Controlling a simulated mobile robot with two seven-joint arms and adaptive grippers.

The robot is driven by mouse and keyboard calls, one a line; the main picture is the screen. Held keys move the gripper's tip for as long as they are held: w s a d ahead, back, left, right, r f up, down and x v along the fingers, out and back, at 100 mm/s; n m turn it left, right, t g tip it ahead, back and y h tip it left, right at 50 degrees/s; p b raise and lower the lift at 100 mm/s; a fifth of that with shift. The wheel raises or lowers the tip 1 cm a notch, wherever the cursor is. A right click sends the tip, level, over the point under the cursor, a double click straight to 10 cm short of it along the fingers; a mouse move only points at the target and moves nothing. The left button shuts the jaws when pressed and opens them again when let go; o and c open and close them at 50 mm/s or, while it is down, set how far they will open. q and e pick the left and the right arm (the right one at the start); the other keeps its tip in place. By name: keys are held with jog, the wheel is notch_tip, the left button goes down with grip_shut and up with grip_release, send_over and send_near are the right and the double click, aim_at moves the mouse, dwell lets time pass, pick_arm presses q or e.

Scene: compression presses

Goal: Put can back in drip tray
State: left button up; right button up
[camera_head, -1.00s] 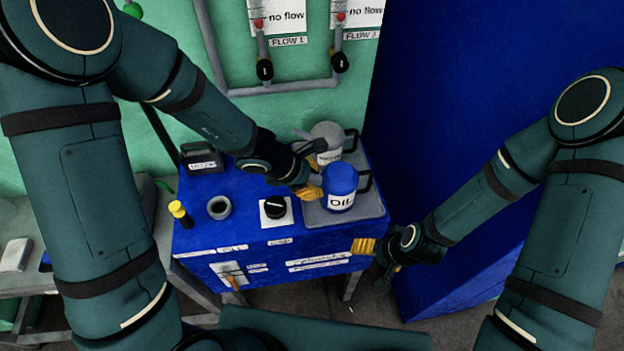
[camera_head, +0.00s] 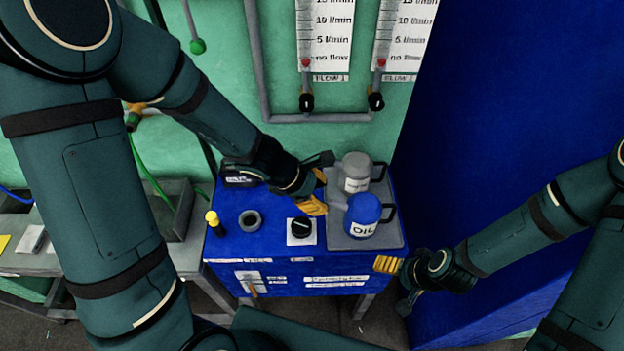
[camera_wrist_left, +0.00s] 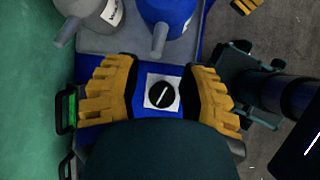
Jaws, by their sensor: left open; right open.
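The blue can labelled OIL (camera_head: 364,215) stands upright on the grey drip tray (camera_head: 391,238) on top of the blue cabinet. A grey can (camera_head: 355,172) stands behind it on the same tray. My left gripper (camera_head: 318,192) is open and empty just left of the cans. In the left wrist view, its yellow fingers (camera_wrist_left: 161,90) are spread above a black knob, and the spouts of the blue can (camera_wrist_left: 167,15) and grey can (camera_wrist_left: 95,15) point towards it. My right gripper (camera_head: 388,264) is open and empty at the cabinet's front right edge.
The blue cabinet (camera_head: 230,245) carries a black knob (camera_head: 300,227), a round opening (camera_head: 249,220) and a yellow-topped dipstick (camera_head: 212,219). Flow gauges and grey pipes (camera_head: 320,117) are on the green wall behind. A tall blue panel (camera_head: 480,130) rises at the right.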

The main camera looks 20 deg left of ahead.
pick_arm(q)
jog(key=s+f+m+y, duration=0.1)
jog(key=s+f+m, duration=0.1)
jog(key=f+m, duration=0.1)
jog(key=s+a+f+m+g+y, duration=0.1)
jog(key=s+f+m, duration=0.1)
jog(key=f+m, duration=0.2)
jog(key=s+a+f+m+g+y+p, duration=0.1)
jog(key=s+f+m, duration=0.1)
jog(key=f+m, duration=0.2)
jog(key=shift+s+a+f+m, duration=0.1)
jog(key=shift+s+m, duration=0.05)
jog(key=shift+m, duration=0.65)
jog(key=shift+s+a+f+m, duration=0.1)
jog(key=shift+m, duration=0.7)
jog(key=m, duration=0.1)
jog(key=d+f+m, duration=0.1)
jog(key=d+m, duration=0.1)
jog(key=shift+s+f+h, duration=0.25)
jog(key=shift+f+h, duration=0.05)
jog(key=shift+f, duration=0.1)
jog(key=shift+s+d+f+m+t+h, duration=0.15)
jog(key=shift+d+m, duration=0.1)
jog(key=shift+m, duration=0.25)
jog(key=shift+w+d+f+m+t+h, duration=0.15)
jog(key=shift+d+m, duration=0.1)
jog(key=shift+m, duration=0.25)
jog(key=shift+s+r, duration=0.1)
